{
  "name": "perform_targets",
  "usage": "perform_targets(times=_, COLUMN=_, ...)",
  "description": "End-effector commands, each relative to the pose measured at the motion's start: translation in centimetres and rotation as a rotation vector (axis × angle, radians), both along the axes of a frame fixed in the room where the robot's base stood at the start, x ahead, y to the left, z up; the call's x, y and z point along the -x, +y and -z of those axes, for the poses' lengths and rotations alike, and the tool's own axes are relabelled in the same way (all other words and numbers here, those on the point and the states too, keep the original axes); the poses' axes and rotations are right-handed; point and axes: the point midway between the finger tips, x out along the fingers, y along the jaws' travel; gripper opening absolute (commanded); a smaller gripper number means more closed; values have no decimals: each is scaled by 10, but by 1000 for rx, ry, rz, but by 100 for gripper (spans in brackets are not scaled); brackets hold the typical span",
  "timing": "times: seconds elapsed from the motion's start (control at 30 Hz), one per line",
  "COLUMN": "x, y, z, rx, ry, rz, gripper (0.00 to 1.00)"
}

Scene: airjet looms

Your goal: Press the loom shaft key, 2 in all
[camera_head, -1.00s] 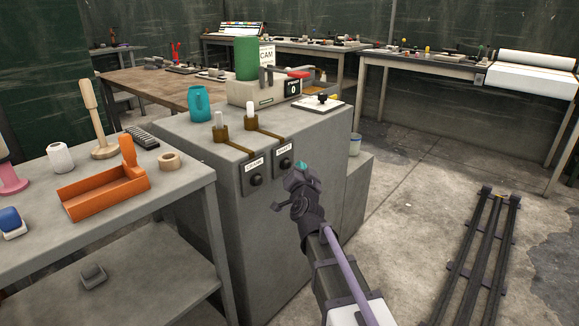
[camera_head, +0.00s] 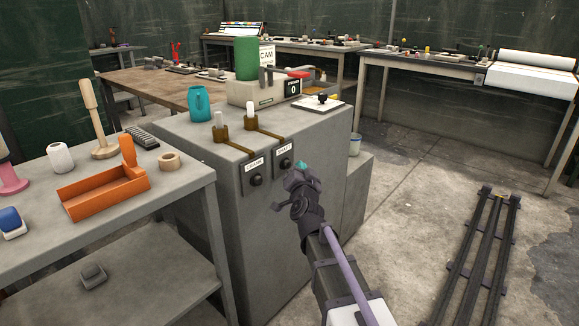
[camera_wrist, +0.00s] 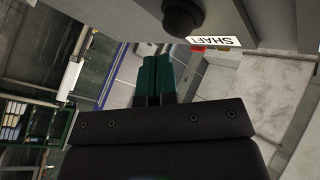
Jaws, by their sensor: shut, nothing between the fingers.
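The loom shaft key is a round black knob (camera_head: 284,163) under a white label reading SHAFT, on the front of the grey cabinet (camera_head: 285,225). In the wrist view the knob (camera_wrist: 182,18) is at the top, with the SHAFT label (camera_wrist: 215,40) upside down beside it. My gripper (camera_head: 301,167) is just right of the knob in the head view. Its teal fingertips (camera_wrist: 155,64) are together and empty. In the wrist view they lie below the knob with a visible gap; the depth between them is unclear.
A second black knob (camera_head: 256,180) with its own label sits left of the shaft key. Two brown levers (camera_head: 221,128) with pale tops, a teal jug (camera_head: 199,103) and a counter box (camera_head: 264,92) stand on the cabinet top. Floor rails (camera_head: 487,260) lie at right.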

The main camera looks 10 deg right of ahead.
Motion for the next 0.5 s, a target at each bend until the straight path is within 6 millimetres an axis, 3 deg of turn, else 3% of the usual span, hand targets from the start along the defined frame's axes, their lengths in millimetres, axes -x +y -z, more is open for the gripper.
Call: perform_targets(times=0.5, x=-7, y=6, z=0, rx=0, ry=0, rz=0, gripper=0)
